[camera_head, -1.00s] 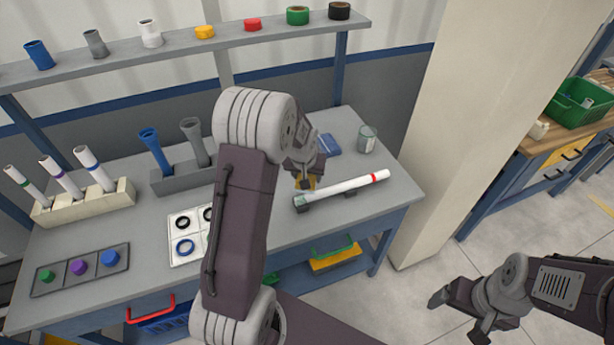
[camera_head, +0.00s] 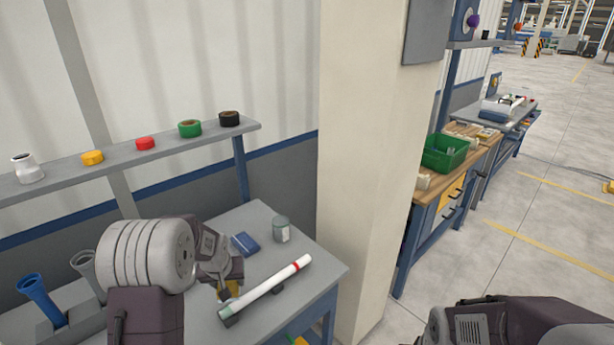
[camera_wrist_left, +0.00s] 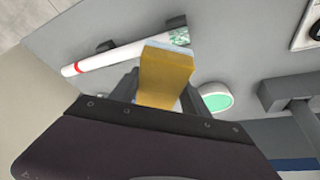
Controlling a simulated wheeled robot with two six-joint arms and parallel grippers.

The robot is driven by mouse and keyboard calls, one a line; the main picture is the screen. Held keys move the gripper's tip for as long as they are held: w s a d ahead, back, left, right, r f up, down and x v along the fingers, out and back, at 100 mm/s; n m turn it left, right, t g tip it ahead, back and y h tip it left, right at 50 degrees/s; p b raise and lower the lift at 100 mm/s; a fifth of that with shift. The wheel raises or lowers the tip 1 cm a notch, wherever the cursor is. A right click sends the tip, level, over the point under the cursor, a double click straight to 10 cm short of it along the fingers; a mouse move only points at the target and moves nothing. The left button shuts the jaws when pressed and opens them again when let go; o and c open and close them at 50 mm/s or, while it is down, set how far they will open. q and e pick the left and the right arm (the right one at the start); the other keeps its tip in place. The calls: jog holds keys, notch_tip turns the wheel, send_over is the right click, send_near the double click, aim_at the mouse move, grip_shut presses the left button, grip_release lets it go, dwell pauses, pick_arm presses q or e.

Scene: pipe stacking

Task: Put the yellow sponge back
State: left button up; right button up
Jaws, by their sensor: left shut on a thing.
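The yellow sponge (camera_wrist_left: 166,78) is in the left wrist view, between the two fingers of my left gripper (camera_wrist_left: 160,88). It has a pale layer along its far edge. My left gripper (camera_head: 227,294) is shut on it; in the head view only a small yellow piece of the sponge (camera_head: 234,287) shows below the wrist. The gripper is over the grey workbench (camera_head: 312,272), close to the left end of a white pipe (camera_head: 270,285) with a red band. My right arm shows at the lower right of the head view, but its fingers are out of frame.
The white pipe rests on dark supports. A blue box (camera_head: 245,244) and a grey can (camera_head: 281,229) stand behind it. A shelf (camera_head: 120,160) holds tape rolls and a white fitting. A beige pillar (camera_head: 365,170) stands right of the bench; a green crate (camera_head: 444,153) sits beyond.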

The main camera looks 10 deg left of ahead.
pick_arm(q)
jog(key=shift+w+d+r+m, duration=0.15)
jog(key=shift+d+r, duration=0.45)
jog(key=shift+w+d+r+m, duration=0.15)
jog(key=shift+d+r, duration=0.4)
jog(key=shift+d, duration=0.05)
jog(key=s+d+m+h, duration=0.1)
jog(key=s+d+m, duration=0.1)
jog(key=s+d, duration=0.5)
jog(key=s, duration=0.3)
jog(key=shift+s+d+m, duration=0.25)
jog(key=shift+d+m, duration=0.05)
jog(key=shift+m, duration=0.1)
jog(key=shift+s+f+n, duration=0.1)
jog(key=shift+n, duration=0.3)
